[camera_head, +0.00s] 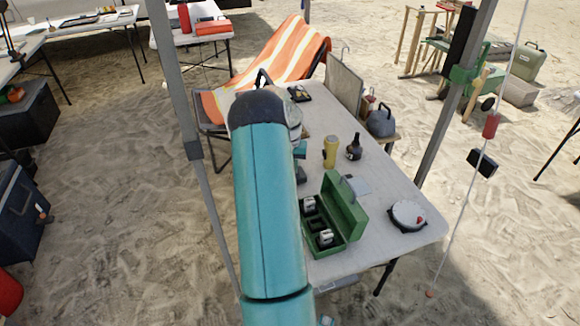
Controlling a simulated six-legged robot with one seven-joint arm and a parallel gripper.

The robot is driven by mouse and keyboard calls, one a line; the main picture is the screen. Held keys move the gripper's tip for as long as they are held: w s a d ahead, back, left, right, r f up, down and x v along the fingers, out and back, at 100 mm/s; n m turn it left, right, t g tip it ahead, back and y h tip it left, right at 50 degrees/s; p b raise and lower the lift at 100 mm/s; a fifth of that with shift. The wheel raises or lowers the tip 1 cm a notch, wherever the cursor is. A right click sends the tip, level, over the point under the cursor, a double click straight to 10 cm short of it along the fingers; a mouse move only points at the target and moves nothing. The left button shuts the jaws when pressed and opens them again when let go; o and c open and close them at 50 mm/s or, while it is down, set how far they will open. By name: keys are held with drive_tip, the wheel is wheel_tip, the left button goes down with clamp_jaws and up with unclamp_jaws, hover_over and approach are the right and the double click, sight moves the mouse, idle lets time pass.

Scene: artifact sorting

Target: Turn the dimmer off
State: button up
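No thing in view is clearly marked as the dimmer. A round, pale-topped device with a small red knob (408,214) lies on the near right corner of the white table (345,262). A red piece (491,126) sits on a pale hanging cord at the right, with a dark box (482,163) beside it. I cannot tell which of these, if any, is the dimmer, or its setting. My teal arm rises through the middle of the view and covers the table's left side.
An open green box (349,212) with dark items, a yellow flask (330,151) and a dark bottle (354,147) stand on the table. Metal canopy poles (452,98) rise nearby. An orange striped lounger (265,65) is behind.

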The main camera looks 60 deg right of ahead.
idle(0.4)
drive_tip(key=o, duration=1)
wheel_tip(320, 180, up, 14)
drive_tip(key=shift+s+f, duration=0.1)
idle(0.4)
